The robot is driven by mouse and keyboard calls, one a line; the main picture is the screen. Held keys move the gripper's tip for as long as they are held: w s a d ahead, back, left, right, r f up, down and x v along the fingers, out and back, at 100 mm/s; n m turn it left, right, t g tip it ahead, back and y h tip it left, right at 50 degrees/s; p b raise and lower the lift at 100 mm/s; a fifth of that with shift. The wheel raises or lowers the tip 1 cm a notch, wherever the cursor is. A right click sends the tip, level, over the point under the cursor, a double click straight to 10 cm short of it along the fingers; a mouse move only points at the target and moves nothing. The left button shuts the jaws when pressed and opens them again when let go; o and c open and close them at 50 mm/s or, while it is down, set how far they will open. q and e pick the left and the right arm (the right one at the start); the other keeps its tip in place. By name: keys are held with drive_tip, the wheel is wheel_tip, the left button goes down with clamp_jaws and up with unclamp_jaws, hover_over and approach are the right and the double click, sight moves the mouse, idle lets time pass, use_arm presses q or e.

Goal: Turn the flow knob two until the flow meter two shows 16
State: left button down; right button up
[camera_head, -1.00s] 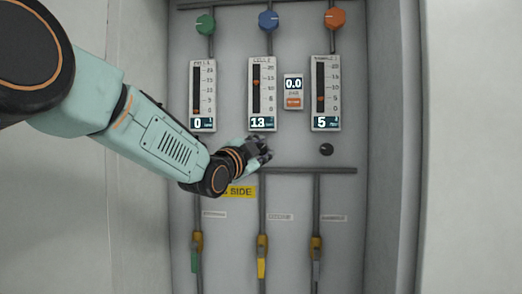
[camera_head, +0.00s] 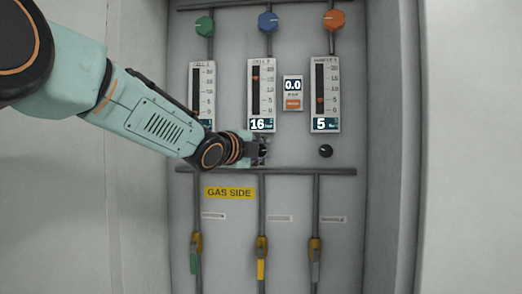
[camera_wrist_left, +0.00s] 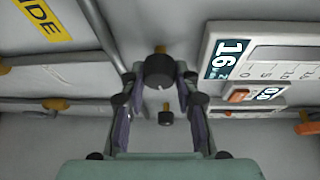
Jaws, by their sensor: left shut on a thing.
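Flow meter two (camera_head: 262,90), the middle meter on the panel, reads 16 on its display, with the orange float high in the tube. The 16 also shows in the left wrist view (camera_wrist_left: 228,58). My left gripper (camera_head: 262,149) is just below this meter, shut on flow knob two (camera_wrist_left: 160,68). The wrist view shows the round black knob between the fingertips, with a small light mark on its face. In the head view the gripper mostly hides this knob. My right gripper is not in view.
Another black knob (camera_head: 325,151) sits right of the gripper, below the right meter (camera_head: 326,90), which reads 5. My left arm partly covers the left meter (camera_head: 201,85). A small display (camera_head: 293,85) reads 0.0. Pipes and a yellow GAS SIDE label (camera_head: 230,193) lie below.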

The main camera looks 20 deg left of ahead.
use_arm(q)
drive_tip(key=shift+r, duration=0.2)
idle(0.3)
drive_tip(key=c, duration=1.3)
unclamp_jaws()
drive_tip(key=shift+c, duration=0.2)
drive_tip(key=o, duration=0.4)
drive_tip(key=shift+w+a+f, duration=0.15)
drive_tip(key=shift+f, duration=0.05)
drive_tip(key=shift+c, duration=0.2)
